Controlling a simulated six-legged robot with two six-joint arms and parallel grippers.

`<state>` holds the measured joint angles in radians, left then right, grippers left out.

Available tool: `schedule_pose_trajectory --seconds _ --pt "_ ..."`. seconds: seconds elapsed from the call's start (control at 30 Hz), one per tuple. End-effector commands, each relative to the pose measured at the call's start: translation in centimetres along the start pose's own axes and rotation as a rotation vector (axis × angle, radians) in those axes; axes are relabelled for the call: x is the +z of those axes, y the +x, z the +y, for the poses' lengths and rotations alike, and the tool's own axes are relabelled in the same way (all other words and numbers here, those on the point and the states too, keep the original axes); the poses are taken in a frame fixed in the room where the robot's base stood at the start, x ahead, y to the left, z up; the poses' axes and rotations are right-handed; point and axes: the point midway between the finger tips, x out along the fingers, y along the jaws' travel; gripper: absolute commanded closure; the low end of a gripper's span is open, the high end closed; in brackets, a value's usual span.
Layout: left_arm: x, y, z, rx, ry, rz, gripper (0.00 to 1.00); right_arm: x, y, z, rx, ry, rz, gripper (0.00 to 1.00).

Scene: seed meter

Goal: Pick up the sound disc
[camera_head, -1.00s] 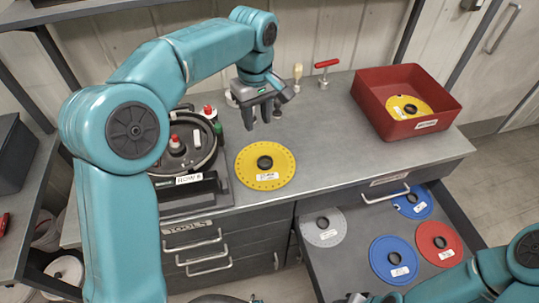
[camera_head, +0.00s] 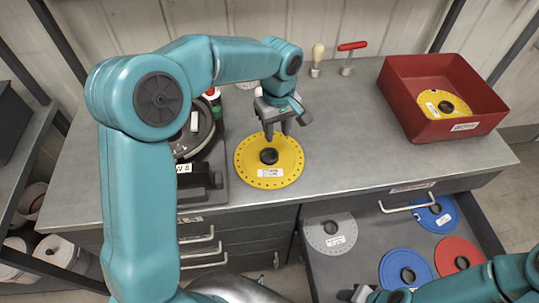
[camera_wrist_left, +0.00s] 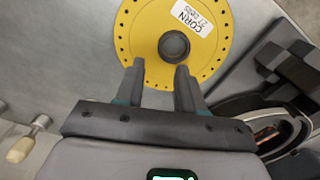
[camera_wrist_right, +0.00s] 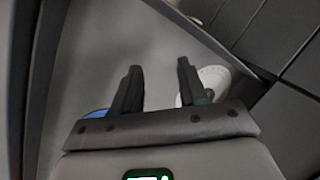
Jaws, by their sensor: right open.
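A yellow disc (camera_head: 252,172) with a dark centre knob and a white label lies flat on the bench. In the left wrist view the disc (camera_wrist_left: 140,30) has a label reading CORN, with small holes along its rim. My left gripper (camera_head: 278,136) is open and empty above it. Its fingertips (camera_wrist_left: 160,68) point at the dark knob (camera_wrist_left: 174,46), which sits just beyond them; contact cannot be told. Another yellow disc (camera_head: 431,97) lies in the red bin. My right gripper (camera_wrist_right: 158,66) is open and empty over the drawer.
The open drawer holds a grey disc (camera_head: 318,241), two blue discs (camera_head: 390,268) and a red disc (camera_head: 449,247). The red bin (camera_head: 400,105) stands at the bench's right. A dark round seed meter (camera_head: 185,150) stands left of the yellow disc. A red-handled tool (camera_head: 352,46) stands behind.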

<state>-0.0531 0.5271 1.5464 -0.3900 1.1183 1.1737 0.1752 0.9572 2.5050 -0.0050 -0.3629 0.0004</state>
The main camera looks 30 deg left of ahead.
Motion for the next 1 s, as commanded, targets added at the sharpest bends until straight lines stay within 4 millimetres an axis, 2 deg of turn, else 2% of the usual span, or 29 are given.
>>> schedule_pose_trajectory --seconds 0.1,0.33,0.53,0.63,0.83,0.87,0.9,0.97,1.0 --pt "0.1 1.7 0.0 -0.002 0.003 0.0 0.62 0.0 -0.2 -0.1 0.0 0.001 0.0 0.57" --pt "-0.1 3.7 0.0 -0.005 0.001 -0.003 0.62 0.0 -0.8 -0.3 0.0 0.001 0.0 0.57" --pt "-0.4 6.9 -0.1 -0.003 0.001 -0.002 0.62 0.0 -1.5 -0.5 0.0 0.001 0.0 0.57" --pt "-0.5 7.6 0.1 -0.002 0.002 -0.001 0.62 0.0 -1.6 -0.6 0.0 0.001 0.0 0.57" --pt "-0.5 7.8 0.1 0.0 0.002 0.001 0.62 0.0 -1.5 -0.5 0.0 0.001 0.0 0.57" --pt "-0.5 7.8 0.1 0.0 0.002 0.001 0.65 0.0 -1.5 -0.5 0.0 0.001 0.0 0.57" --pt "-0.5 7.8 0.1 0.0 0.002 0.0 0.78 0.0 -1.5 -0.5 0.0 0.001 0.0 0.57" --pt "-0.5 7.8 0.1 0.0 0.002 0.0 0.98 0.0 -1.5 -0.5 0.0 0.001 0.0 0.57" --pt "-0.5 7.8 0.1 0.0 0.002 0.0 1.0 0.0 -1.5 -0.5 0.0 0.001 0.0 0.57"
